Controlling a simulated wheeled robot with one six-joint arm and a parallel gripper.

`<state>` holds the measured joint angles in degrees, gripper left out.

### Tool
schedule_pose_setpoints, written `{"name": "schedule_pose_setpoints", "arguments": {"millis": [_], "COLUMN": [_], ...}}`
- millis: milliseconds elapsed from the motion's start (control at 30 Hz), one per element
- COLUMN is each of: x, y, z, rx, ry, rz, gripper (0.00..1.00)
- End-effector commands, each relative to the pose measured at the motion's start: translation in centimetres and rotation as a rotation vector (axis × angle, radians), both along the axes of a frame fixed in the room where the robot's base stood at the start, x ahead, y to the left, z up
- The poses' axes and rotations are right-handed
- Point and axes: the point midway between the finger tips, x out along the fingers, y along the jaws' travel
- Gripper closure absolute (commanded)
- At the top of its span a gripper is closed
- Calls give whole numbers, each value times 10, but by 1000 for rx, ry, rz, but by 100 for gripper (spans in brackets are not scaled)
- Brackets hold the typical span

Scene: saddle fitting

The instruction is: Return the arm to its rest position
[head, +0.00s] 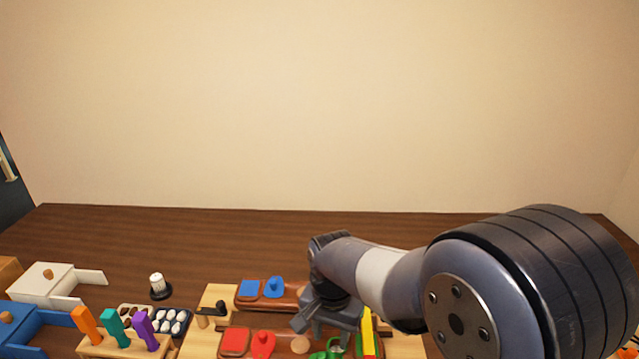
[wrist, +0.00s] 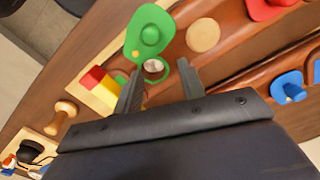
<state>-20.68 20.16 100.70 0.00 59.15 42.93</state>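My gripper (wrist: 159,66) is open in the wrist view, with its two dark fingers apart and nothing clamped between them. Beyond the fingertips lie a green plate with a round knob (wrist: 150,34) and a green ring around a pale disc (wrist: 155,67). Whether the fingers touch the ring I cannot tell. In the head view my arm reaches in from the right, and my gripper (head: 326,318) points down low over the wooden boards at the front of the table. The green pieces (head: 333,350) show just below it, partly cut off by the frame edge.
Red and blue pieces (head: 262,343) (head: 274,287) sit on boards beside my gripper. A red and yellow block (wrist: 100,84) is close to the left finger. Colored handles (head: 115,326), a black-based knob (head: 159,287) and white drawers (head: 45,284) stand left. The table's back (head: 200,235) is clear.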

Motion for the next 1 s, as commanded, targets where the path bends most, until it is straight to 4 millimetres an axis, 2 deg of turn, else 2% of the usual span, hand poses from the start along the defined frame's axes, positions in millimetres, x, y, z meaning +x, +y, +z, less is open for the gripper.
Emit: {"name": "schedule_pose_setpoints", "arguments": {"millis": [300,500,1000], "x": [2,2,2], "y": [-9,-13,-14], "z": [0,0,0], "rx": [0,0,0], "ry": [0,0,0], "rz": [-278,-391,-431], "gripper": [61,61,61]}}
